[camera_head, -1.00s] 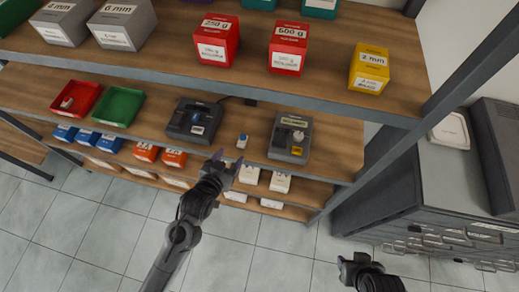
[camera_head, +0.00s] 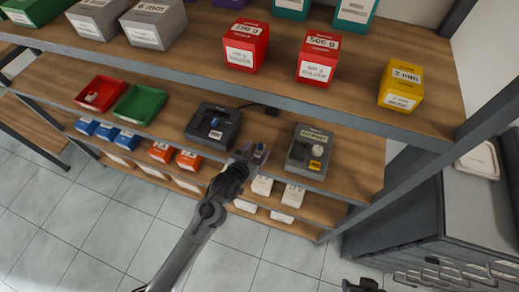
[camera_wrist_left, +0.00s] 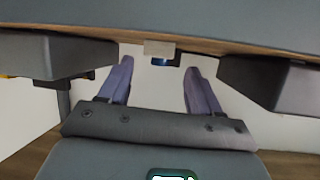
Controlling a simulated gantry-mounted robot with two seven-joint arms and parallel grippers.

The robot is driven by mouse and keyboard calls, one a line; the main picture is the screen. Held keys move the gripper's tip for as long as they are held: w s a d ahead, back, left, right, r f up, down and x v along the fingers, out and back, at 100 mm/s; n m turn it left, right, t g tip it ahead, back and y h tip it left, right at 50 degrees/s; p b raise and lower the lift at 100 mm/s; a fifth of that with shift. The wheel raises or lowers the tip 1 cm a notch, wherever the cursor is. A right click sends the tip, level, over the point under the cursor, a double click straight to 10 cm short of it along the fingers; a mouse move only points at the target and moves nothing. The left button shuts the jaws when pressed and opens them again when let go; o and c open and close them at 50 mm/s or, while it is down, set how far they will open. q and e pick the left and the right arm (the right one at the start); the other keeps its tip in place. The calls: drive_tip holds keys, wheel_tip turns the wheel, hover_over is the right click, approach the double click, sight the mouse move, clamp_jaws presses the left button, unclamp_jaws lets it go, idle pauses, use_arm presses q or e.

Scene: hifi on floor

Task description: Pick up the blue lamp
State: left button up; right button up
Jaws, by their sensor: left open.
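A small pale piece with a blue part, which I take for the blue lamp (camera_head: 261,151), stands on the middle shelf between two dark devices. My left gripper (camera_head: 251,153) is at this piece and partly hides it in the head view. In the left wrist view the left gripper (camera_wrist_left: 157,75) is open, its two purple-looking fingers apart. A small beige and dark blue piece (camera_wrist_left: 164,60) shows between and just beyond the fingertips. I cannot tell whether they touch it. My right gripper (camera_head: 362,285) is only partly in view at the bottom edge.
A dark device with a blue part (camera_head: 214,126) is left of the left gripper, another device (camera_head: 309,151) right of it. The upper shelf (camera_head: 290,89) with boxes overhangs behind. Red (camera_head: 101,93) and green (camera_head: 140,103) trays lie farther left. A grey cabinet (camera_head: 405,215) stands at right.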

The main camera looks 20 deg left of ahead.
use_arm(q)
drive_tip(key=shift+x, duration=1.2)
drive_tip(key=shift+c, duration=0.3)
drive_tip(key=c, duration=1.1)
